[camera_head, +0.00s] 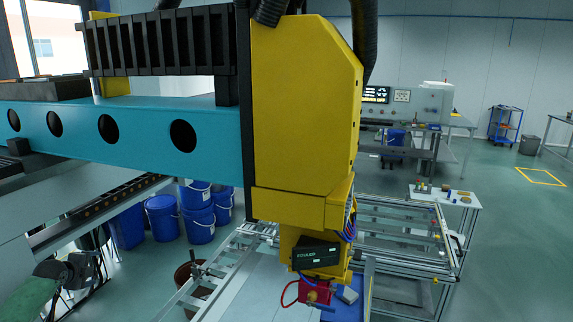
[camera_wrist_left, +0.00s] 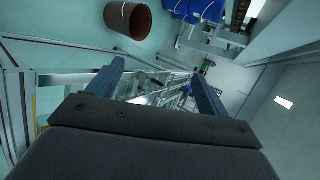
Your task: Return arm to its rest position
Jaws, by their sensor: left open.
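My left gripper (camera_head: 98,262) shows as a small dark shape at the lower left of the head view, apart from the machine. In the left wrist view its two fingers (camera_wrist_left: 158,74) are spread wide, with nothing between them. Beyond the fingers a metal frame (camera_wrist_left: 160,92) runs away from me, and the fingers look clear of it. My right gripper is not in view.
A teal beam (camera_head: 85,140) with a yellow machine head (camera_head: 300,110) fills the middle of the head view. Blue buckets (camera_head: 197,225) and a brown bin (camera_head: 183,275) stand on the floor; the brown bin also shows in the left wrist view (camera_wrist_left: 128,20). A metal frame table (camera_head: 400,240) stands at right.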

